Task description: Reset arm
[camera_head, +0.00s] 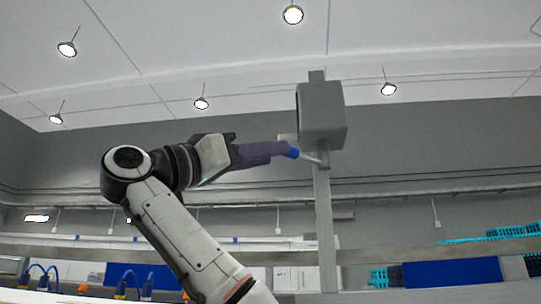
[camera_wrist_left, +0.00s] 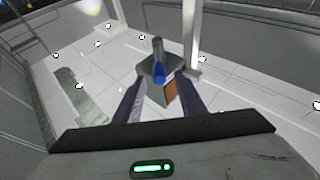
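My left arm rises from the bottom of the head view, and its purple-fingered left gripper (camera_head: 290,152) points right at a grey box (camera_head: 322,116) on a post. A short grey rod with a blue end (camera_head: 293,153) sticks out below the box, right at the fingertips. In the left wrist view the two fingers (camera_wrist_left: 161,90) stand apart, with the box and the blue end (camera_wrist_left: 159,73) showing between them. The fingers look open and hold nothing I can make out. Whether they touch the blue end, I cannot tell. My right gripper is out of view.
The grey post (camera_head: 323,225) stands just right of the gripper. A long horizontal rail (camera_head: 420,252) crosses behind the arm. Turquoise crates (camera_head: 513,230) and a blue panel (camera_head: 455,273) are at the lower right. The space above the arm is clear up to the ceiling lamps.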

